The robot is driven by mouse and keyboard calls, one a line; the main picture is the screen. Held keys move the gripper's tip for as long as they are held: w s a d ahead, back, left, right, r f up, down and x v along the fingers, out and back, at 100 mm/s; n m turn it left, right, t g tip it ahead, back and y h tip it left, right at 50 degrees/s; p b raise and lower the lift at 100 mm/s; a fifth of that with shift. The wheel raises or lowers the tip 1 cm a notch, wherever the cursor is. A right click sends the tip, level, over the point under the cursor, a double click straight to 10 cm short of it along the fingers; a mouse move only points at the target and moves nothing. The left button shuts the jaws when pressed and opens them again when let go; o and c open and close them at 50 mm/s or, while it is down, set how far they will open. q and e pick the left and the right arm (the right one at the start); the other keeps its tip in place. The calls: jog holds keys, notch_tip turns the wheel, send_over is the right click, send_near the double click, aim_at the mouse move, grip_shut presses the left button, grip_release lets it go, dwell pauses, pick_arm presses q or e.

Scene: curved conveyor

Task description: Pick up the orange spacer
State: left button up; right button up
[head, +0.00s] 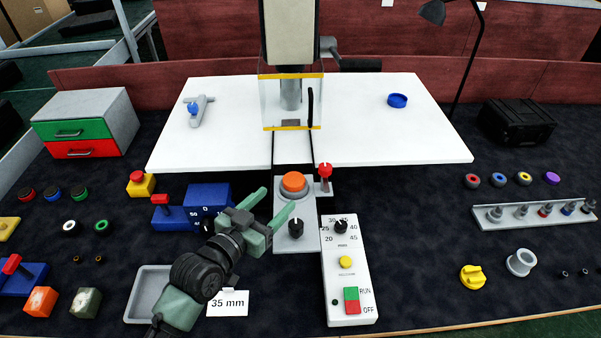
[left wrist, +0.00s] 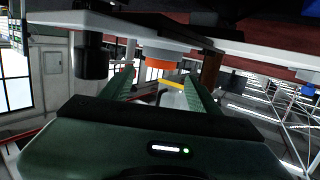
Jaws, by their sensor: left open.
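The orange spacer (head: 293,181) looks like a round orange disc on a grey round seat on a grey plate (head: 282,235), in the middle of the bench in front of the press. It also shows in the left wrist view (left wrist: 162,64), where the scene appears upside down, beyond and between my finger tips. My left gripper (head: 277,203) is open and empty, just left of and nearer than the spacer, with its fingers pointing toward it. I see no contact. My right gripper is not in view.
A black knob (head: 296,226) stands on the plate's near part, close to my fingers. A red-topped lever (head: 325,173) stands right of the spacer. A white control box (head: 347,280), a blue block (head: 208,195) and a grey tray (head: 150,285) surround my arm.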

aim_at(290, 183)
pick_arm(q)
jog(key=x, duration=0.1)
jog(key=p+x, duration=0.1)
jog(key=shift+w+d+r, duration=0.15)
jog(key=shift+w+d, duration=0.05)
jog(key=shift+w, duration=0.15)
jog(key=x, duration=0.2)
jog(key=p+x, duration=0.1)
jog(key=shift+w+d+r, duration=0.1)
jog(key=shift+w, duration=0.15)
jog(key=shift+w+d, duration=0.25)
jog(key=shift+w, duration=0.15)
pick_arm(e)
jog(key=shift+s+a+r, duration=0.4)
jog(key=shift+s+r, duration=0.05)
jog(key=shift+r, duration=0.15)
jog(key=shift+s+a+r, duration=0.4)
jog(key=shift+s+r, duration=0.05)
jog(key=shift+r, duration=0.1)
pick_arm(q)
jog(key=c, duration=1.1)
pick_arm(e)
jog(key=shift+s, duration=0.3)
